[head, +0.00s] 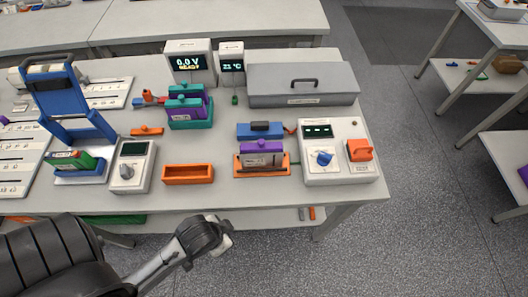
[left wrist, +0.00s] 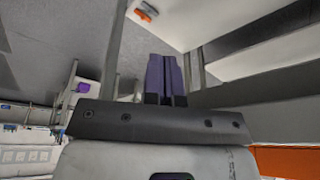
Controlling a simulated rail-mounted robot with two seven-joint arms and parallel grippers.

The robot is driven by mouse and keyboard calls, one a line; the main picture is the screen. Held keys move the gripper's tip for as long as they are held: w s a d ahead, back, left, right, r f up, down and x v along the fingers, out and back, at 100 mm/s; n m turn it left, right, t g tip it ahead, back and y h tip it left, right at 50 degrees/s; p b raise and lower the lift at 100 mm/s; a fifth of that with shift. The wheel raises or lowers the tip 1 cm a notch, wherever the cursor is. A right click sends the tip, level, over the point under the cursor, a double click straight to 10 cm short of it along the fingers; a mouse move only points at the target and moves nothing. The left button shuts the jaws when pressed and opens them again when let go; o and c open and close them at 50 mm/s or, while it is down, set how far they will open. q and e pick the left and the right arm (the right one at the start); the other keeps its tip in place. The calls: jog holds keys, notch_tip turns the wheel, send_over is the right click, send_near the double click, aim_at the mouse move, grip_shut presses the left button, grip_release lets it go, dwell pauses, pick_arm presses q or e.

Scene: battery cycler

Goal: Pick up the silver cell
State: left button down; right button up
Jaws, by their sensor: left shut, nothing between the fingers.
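I cannot pick out a plainly silver cell in either view. An orange holder (head: 283,171) at the front of the bench, right of the middle, has a purple-topped piece (head: 262,146) standing in it; its lower body is mostly hidden. A blue holder (head: 246,132) with a dark top sits behind it. A teal holder (head: 190,124) with a purple piece stands at the back. My left gripper (head: 228,236) is in front of the bench edge, apart from everything there. In the left wrist view its purple fingers (left wrist: 166,76) are together and empty. My right gripper is not in view.
An empty-looking orange tray (head: 187,174) lies near the front edge. A white unit with a blue knob (head: 323,158) stands at right, a grey lidded case (head: 300,92) behind. A blue stand (head: 63,105) and a meter (head: 130,166) are at left.

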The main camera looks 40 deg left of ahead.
pick_arm(q)
jog(key=c, duration=1.9)
grip_release()
jog(key=o, duration=1.1)
jog(key=shift+o, duration=0.2)
